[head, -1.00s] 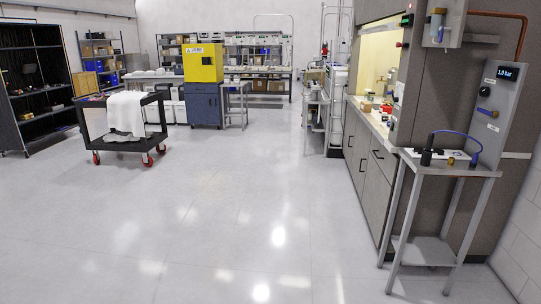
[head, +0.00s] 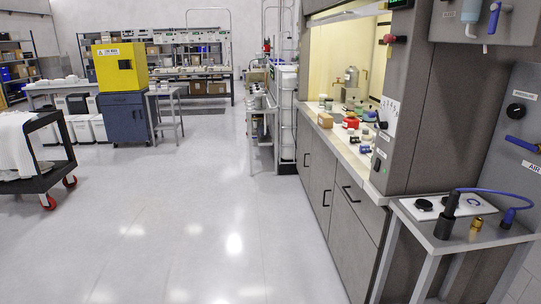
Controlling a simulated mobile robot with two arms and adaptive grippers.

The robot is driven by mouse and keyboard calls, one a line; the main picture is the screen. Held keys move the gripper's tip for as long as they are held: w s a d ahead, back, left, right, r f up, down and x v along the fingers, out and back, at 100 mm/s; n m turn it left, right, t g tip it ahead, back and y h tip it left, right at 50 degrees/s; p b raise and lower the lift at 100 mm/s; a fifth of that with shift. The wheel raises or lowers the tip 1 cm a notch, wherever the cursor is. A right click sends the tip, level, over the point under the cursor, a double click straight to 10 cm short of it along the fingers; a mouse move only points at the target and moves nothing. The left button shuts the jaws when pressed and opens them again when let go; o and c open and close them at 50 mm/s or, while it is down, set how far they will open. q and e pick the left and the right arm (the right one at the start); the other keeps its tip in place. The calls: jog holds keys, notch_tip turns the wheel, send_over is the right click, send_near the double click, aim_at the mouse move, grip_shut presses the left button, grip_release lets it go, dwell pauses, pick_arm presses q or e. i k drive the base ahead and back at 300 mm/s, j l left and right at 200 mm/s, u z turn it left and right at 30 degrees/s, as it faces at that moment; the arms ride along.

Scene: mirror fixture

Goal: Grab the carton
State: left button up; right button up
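A small brown box (head: 325,120), which looks like a carton, stands near the front left of the fume hood worktop (head: 347,148) in the head view. Larger brown boxes (head: 216,88) sit low on the bench shelving at the back of the room. I cannot tell from the picture alone which of these is the task's carton. Neither of my grippers shows in the head view.
Small red, green and blue items (head: 366,138) and a metal vessel (head: 351,76) stand in the fume hood. A side table (head: 412,232) with a blue hose stands at right front. A black cart (head: 50,181) is at left. The middle floor is clear.

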aim_at(326, 121)
jog(key=i, duration=2.35)
